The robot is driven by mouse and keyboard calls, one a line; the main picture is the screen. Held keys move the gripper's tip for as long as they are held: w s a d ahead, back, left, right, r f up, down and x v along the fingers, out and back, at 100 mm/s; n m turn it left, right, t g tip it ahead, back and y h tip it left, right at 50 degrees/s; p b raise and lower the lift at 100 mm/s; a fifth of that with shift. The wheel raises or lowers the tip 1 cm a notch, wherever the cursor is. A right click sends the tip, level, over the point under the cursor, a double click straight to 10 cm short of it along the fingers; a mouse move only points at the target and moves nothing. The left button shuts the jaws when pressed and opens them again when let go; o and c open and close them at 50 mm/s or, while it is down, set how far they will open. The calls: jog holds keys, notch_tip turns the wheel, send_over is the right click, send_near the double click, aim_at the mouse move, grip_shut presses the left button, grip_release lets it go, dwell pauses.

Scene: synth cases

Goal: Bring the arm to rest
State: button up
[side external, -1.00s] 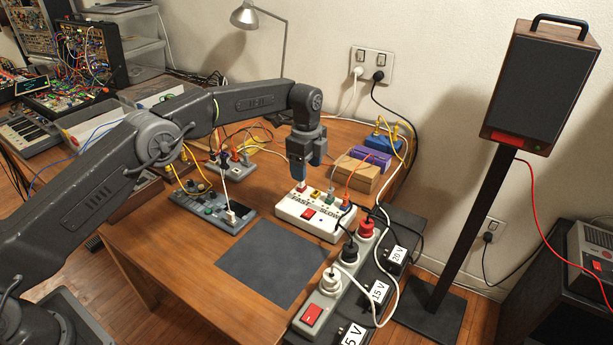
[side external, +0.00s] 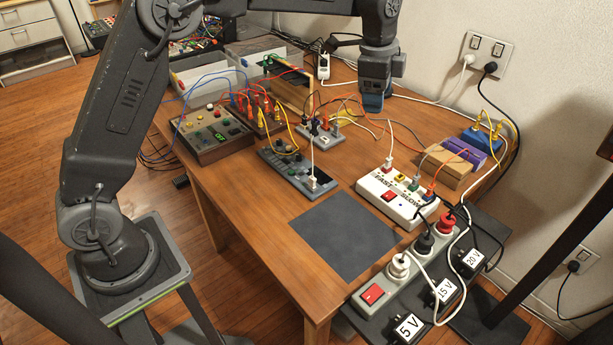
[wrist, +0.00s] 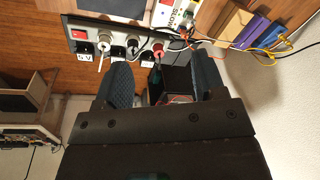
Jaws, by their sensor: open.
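My gripper (side external: 372,100) hangs fingers-down from the raised arm, in front of the back part of the wooden table in the side view. Its height above the table is hard to tell there. In the wrist view the two dark blue padded fingers (wrist: 163,80) stand wide apart with nothing between them. The white box marked FAST and SLOW (side external: 407,201) sits on the table with several plugs in it, one with a white cable. My gripper is clear of it.
A grey power strip (side external: 388,279) with a red switch and labelled adapters lies along the right edge; it shows in the wrist view (wrist: 85,29). A dark mat (side external: 345,236) is bare. Cabled modules, a brown box (side external: 446,167) and a blue box (side external: 479,139) crowd the table.

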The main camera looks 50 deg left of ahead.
jog(key=s+a+r+n+t, duration=0.15)
jog(key=s+r+n, duration=0.35)
jog(key=s, duration=0.5)
jog(key=s+a+f+n+t, duration=0.1)
jog(key=s+n, duration=0.2)
jog(key=s, duration=0.8)
jog(key=s+a+f+n+t, duration=0.1)
jog(key=s+n, duration=0.3)
jog(key=s, duration=0.8)
jog(key=shift+a+f, duration=0.3)
jog(key=shift+f, duration=0.25)
